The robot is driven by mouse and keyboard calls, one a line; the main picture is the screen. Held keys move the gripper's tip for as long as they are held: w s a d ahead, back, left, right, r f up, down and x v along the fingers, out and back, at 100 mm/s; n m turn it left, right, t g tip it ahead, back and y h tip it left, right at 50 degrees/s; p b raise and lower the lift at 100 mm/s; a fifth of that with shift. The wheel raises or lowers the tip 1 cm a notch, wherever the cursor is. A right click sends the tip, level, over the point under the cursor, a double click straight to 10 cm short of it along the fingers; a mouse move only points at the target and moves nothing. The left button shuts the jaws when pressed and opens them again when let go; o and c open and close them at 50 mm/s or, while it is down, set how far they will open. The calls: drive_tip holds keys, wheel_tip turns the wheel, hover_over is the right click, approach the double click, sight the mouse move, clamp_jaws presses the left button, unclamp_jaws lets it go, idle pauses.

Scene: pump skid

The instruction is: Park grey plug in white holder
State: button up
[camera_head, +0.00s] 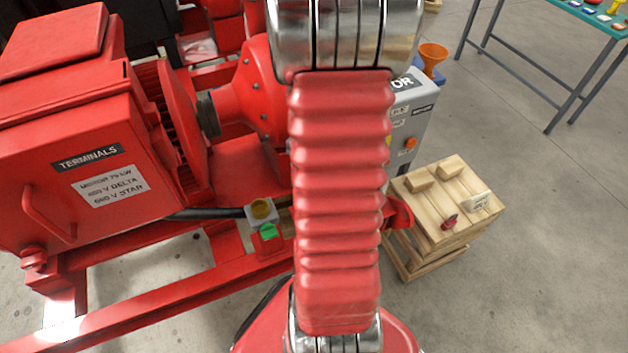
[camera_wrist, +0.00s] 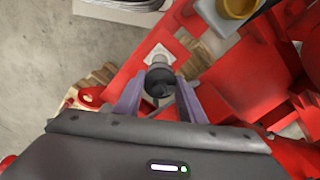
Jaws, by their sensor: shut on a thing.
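My gripper (camera_wrist: 161,88) is shut on the dark grey plug (camera_wrist: 159,77), with one finger on each side of it. A lighter grey round part shows just beyond the plug. Behind that is the white holder (camera_wrist: 150,50), a small square plate against the red frame. The plug overlaps the holder in the wrist view, and I cannot tell whether it is seated or only in front of it. In the head view my arm hides the gripper, the plug and the white holder.
A wooden crate (camera_head: 430,205) with small items stands at right, beside a grey control box (camera_head: 411,115). Open floor lies further right.

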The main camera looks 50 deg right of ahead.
drive_tip(key=shift+f, duration=0.1)
drive_tip(key=shift+f, duration=2.6)
drive_tip(key=shift+s+f, duration=0.1)
drive_tip(key=shift+f, duration=1.55)
drive_tip(key=o, duration=1.2)
drive_tip(key=shift+o, duration=0.2)
